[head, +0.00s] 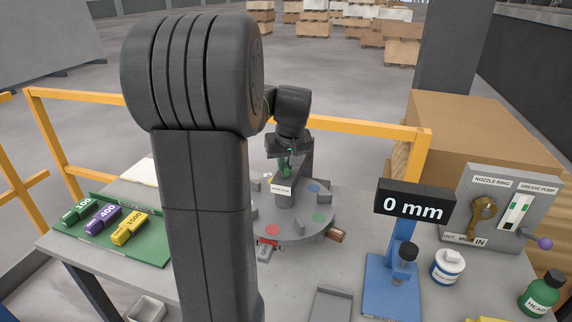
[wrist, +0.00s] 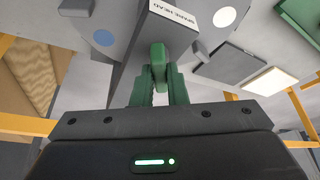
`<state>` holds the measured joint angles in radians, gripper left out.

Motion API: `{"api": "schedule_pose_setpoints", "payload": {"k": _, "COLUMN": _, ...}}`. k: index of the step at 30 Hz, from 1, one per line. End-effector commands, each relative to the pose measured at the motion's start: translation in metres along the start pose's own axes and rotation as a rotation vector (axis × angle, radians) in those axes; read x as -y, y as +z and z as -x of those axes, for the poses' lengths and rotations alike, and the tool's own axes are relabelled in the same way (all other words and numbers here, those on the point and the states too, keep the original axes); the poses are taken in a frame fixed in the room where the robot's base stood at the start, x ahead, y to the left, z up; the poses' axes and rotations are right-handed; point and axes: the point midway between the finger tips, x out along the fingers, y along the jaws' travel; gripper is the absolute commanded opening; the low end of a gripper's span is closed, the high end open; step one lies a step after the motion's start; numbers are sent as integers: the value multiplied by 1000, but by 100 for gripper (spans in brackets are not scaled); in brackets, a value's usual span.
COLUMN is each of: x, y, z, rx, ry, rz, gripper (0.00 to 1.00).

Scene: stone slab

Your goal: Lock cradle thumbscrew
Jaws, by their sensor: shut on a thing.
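My gripper (wrist: 160,90) has green fingers, and in the wrist view they are shut on a small green piece, likely the cradle thumbscrew (wrist: 158,55). The piece sits close against a grey block, the cradle (wrist: 127,85), with a white label reading SPARE HEAD (wrist: 175,13). In the head view my gripper (head: 286,170) is above the middle of a round grey turntable (head: 300,232), just behind the label (head: 281,191). The thumbscrew is too small to make out there, and its turn position cannot be told.
My arm hides the left part of the turntable. A green tray (head: 150,248) with marked blocks lies left. A blue stand (head: 392,285) with a 0 mm display (head: 414,205), a white jar (head: 447,266), a grey control panel (head: 500,215) and a green bottle (head: 540,293) stand right.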

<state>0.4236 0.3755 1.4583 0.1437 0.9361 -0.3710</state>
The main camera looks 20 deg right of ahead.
Motion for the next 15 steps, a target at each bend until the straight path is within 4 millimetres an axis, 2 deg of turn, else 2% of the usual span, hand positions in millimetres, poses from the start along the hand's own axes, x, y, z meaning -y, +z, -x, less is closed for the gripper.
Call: {"api": "schedule_pose_setpoints", "payload": {"k": 15, "x": 4, "y": -2, "z": -1, "rx": -4, "ry": 189, "rz": -449, "gripper": 0}}
